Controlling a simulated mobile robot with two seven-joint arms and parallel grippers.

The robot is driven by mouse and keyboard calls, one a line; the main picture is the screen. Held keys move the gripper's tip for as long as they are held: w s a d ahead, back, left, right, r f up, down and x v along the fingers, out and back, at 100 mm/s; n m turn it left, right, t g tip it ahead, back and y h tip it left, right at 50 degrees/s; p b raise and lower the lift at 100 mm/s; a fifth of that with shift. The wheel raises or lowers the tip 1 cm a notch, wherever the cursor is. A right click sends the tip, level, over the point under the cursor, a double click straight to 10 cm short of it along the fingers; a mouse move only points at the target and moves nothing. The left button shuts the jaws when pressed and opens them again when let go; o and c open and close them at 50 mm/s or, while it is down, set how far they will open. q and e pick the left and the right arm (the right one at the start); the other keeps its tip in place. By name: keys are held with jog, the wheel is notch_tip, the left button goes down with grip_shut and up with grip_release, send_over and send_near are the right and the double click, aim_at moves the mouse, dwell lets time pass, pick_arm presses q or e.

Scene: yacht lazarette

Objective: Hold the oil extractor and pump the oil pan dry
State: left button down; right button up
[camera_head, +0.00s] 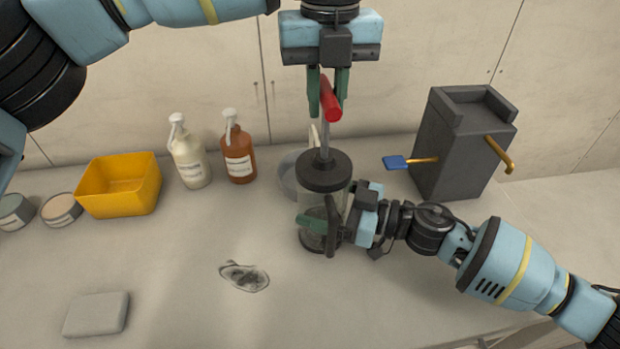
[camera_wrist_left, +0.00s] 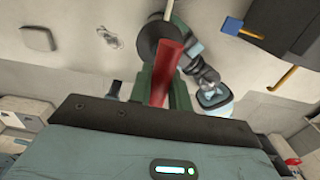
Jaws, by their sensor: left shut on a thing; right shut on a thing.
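The oil extractor (camera_head: 312,192) stands upright on the counter, a clear cylinder with a dark cap and a dark side handle. Its rod rises from the cap to a red handle (camera_head: 331,98), well above the cap. My left gripper (camera_head: 328,108) is shut on the red handle from above. In the left wrist view the red handle (camera_wrist_left: 170,68) lies between the green fingers, with the dark cap (camera_wrist_left: 158,45) beyond. My right gripper (camera_head: 318,223) is shut on the extractor's side handle low down. A grey round pan (camera_head: 289,175) sits behind the extractor, partly hidden; its contents cannot be seen.
A dark grey box with a yellow lever (camera_head: 463,150) stands at right. A white pump bottle (camera_head: 189,160), a brown pump bottle (camera_head: 238,155), a yellow bin (camera_head: 120,190) and tins are at back left.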

pick_arm(q)
jog(key=shift+f, duration=3.05)
jog(key=c, duration=1.2)
grip_release()
jog(key=shift+r, duration=0.1)
jog(key=shift+o, duration=0.2)
pick_arm(e)
jog(key=shift+s, duration=0.1)
pick_arm(q)
jog(key=shift+r, duration=0.1)
jog(key=shift+r, duration=3.45)
pick_arm(e)
jog(key=o, duration=1.1)
